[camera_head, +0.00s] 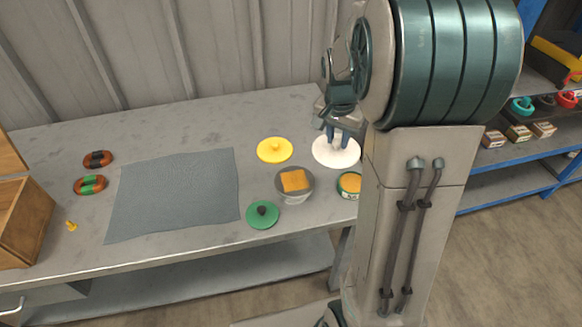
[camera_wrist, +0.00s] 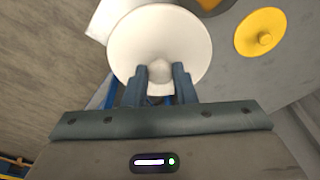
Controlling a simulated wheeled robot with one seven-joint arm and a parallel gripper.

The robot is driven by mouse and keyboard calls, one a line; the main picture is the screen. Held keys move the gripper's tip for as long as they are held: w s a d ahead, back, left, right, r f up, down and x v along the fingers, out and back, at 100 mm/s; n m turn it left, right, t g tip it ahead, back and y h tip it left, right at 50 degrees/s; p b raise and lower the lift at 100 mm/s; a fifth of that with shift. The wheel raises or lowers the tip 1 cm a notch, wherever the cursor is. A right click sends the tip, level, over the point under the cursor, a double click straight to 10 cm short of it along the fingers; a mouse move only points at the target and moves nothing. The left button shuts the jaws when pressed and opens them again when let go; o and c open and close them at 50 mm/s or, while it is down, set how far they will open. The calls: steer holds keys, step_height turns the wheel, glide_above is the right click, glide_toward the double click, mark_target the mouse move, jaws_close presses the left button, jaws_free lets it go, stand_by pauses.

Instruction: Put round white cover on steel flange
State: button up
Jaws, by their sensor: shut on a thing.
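The round white cover (camera_head: 336,154) is a flat disc with a small knob, at the right part of the table in the head view. My gripper (camera_head: 338,140) is above it with its fingers down at the knob. In the wrist view, my gripper's fingers (camera_wrist: 160,78) are shut on the knob of the white cover (camera_wrist: 160,30). I cannot tell whether the cover touches the table. A grey round piece (camera_head: 296,198), which looks like the steel flange, stands left of and in front of the cover, with an orange square block (camera_head: 294,180) on top.
A yellow cover (camera_head: 275,150) lies left of the white one, and a green cover (camera_head: 262,216) lies near the front edge. A green-rimmed round piece (camera_head: 349,184) is partly hidden by my arm. A grey mat (camera_head: 175,195) and a wooden box (camera_head: 20,225) are at left.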

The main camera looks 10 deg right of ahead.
steer(key=a+f, duration=0.2)
steer(key=a, duration=0.1)
steer(key=w+a+f, duration=0.1)
steer(key=a+f, duration=0.1)
steer(key=a, duration=0.2)
steer(key=a+f, duration=0.2)
steer(key=a, duration=0.1)
steer(key=shift+w+a+f+p, duration=0.2)
steer(key=shift+w+p, duration=0.1)
steer(key=shift+p, duration=0.1)
steer(key=shift+a+f, duration=0.1)
steer(key=shift+f, duration=1.95)
steer(key=shift+f, duration=0.1)
steer(key=o, duration=1)
step_height(320, 180, up, 11)
steer(key=s+a, duration=0.1)
steer(key=s+r+n, duration=0.2)
steer(key=s+n, duration=0.2)
steer(key=s, duration=0.5)
steer(key=s+d+r+n+t+y, duration=0.1)
steer(key=s+r+n, duration=0.2)
steer(key=s, duration=0.7)
steer(key=shift+s+r+n+t, duration=0.2)
steer(key=shift+n+t, duration=0.1)
steer(key=shift+n, duration=0.6)
